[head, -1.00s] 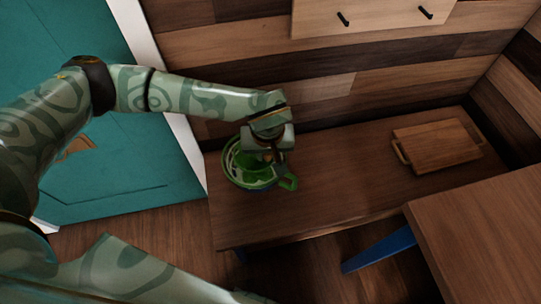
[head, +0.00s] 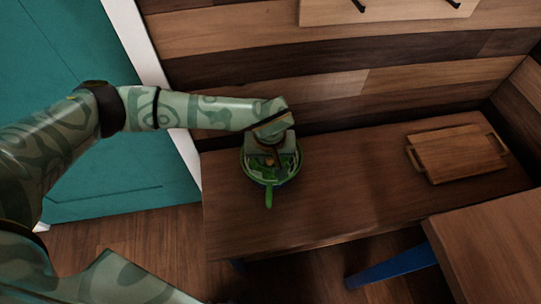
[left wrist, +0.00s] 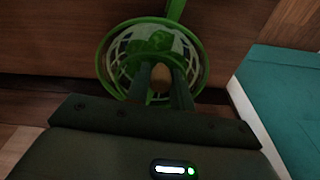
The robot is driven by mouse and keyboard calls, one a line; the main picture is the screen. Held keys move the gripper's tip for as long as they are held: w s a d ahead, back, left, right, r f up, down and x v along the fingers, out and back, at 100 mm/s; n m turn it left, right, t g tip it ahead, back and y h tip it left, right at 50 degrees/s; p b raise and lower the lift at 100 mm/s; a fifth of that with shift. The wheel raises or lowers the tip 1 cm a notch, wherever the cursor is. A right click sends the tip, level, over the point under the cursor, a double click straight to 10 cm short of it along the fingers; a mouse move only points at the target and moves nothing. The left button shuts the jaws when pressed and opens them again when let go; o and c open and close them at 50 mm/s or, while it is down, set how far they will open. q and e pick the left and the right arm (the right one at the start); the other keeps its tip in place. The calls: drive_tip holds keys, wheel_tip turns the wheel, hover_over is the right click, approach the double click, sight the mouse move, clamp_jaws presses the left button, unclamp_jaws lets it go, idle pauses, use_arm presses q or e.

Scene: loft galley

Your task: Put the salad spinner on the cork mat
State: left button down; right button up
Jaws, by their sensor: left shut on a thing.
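The salad spinner (head: 270,181) is a round bowl with a green rim, a pale lattice-like side and a green handle. It is at the left end of the wooden bench, its handle pointing to the near side. My left gripper (head: 268,159) reaches down into it from above and is shut on it. In the left wrist view, the spinner (left wrist: 118,62) surrounds the fingertips (left wrist: 161,82), with a small tan part between them. I cannot tell whether its base touches the bench. I see no cork mat. My right gripper is out of view.
A wooden board with handles (head: 458,154) lies at the right of the bench (head: 340,190). The bench between it and the spinner is clear. Another wooden top (head: 490,245) stands at the lower right. A plank wall is behind, and a teal door (head: 60,110) at left.

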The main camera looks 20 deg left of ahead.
use_arm(q)
drive_tip(key=shift+f, duration=0.1)
drive_tip(key=c, duration=1.2)
unclamp_jaws()
drive_tip(key=shift+c, duration=0.2)
wheel_tip(320, 180, up, 12)
drive_tip(key=s+p, duration=0.1)
drive_tip(key=p, duration=0.5)
drive_tip(key=shift+s+d, duration=0.3)
drive_tip(key=shift+d, duration=0.1)
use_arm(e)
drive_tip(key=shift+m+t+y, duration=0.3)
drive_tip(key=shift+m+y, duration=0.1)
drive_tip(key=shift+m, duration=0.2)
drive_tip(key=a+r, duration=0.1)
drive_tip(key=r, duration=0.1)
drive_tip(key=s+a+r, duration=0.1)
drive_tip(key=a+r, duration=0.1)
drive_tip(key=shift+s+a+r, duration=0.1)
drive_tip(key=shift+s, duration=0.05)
